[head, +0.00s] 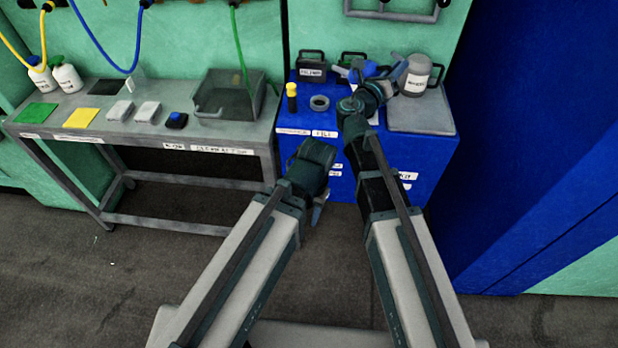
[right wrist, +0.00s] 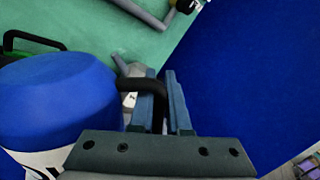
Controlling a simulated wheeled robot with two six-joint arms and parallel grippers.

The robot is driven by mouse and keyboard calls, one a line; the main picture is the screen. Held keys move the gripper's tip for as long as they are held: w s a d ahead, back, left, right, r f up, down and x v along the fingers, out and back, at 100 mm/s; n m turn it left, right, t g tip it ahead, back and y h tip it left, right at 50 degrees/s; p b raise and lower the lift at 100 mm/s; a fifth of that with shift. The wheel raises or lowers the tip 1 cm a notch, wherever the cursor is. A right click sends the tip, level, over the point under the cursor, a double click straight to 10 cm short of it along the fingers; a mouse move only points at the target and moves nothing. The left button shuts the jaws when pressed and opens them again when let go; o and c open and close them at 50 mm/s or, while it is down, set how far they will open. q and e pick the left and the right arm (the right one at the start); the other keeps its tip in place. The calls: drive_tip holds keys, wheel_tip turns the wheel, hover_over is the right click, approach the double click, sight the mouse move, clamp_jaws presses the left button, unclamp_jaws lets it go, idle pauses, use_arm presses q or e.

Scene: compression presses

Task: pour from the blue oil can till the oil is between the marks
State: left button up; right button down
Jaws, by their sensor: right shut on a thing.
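The blue oil can (head: 369,69) is above the back of the blue cabinet top, partly hidden by my right arm. In the right wrist view its large blue body (right wrist: 55,90) fills the left side, with a white label below and its black handle (right wrist: 140,85) between my fingers. My right gripper (head: 399,71) is shut on that handle; it also shows in the right wrist view (right wrist: 166,90). The round dark filler opening (head: 320,103) is on the cabinet top, left of my right wrist. No oil level or marks can be made out. My left gripper (head: 317,212) hangs low before the cabinet, its jaws unclear.
A yellow-topped stick (head: 292,97) stands left of the filler. A dark can (head: 311,67) stands behind. The left bench (head: 95,128) holds coloured pads and a dark bin (head: 229,97).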

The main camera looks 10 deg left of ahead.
drive_tip(key=shift+d+f+m+b, duration=0.1)
drive_tip(key=shift+f+m+b, duration=0.3)
drive_tip(key=shift+f+m, duration=0.3)
drive_tip(key=shift+r+p, duration=2.3)
wheel_tip(320, 180, up, 3)
drive_tip(key=p, duration=0.3)
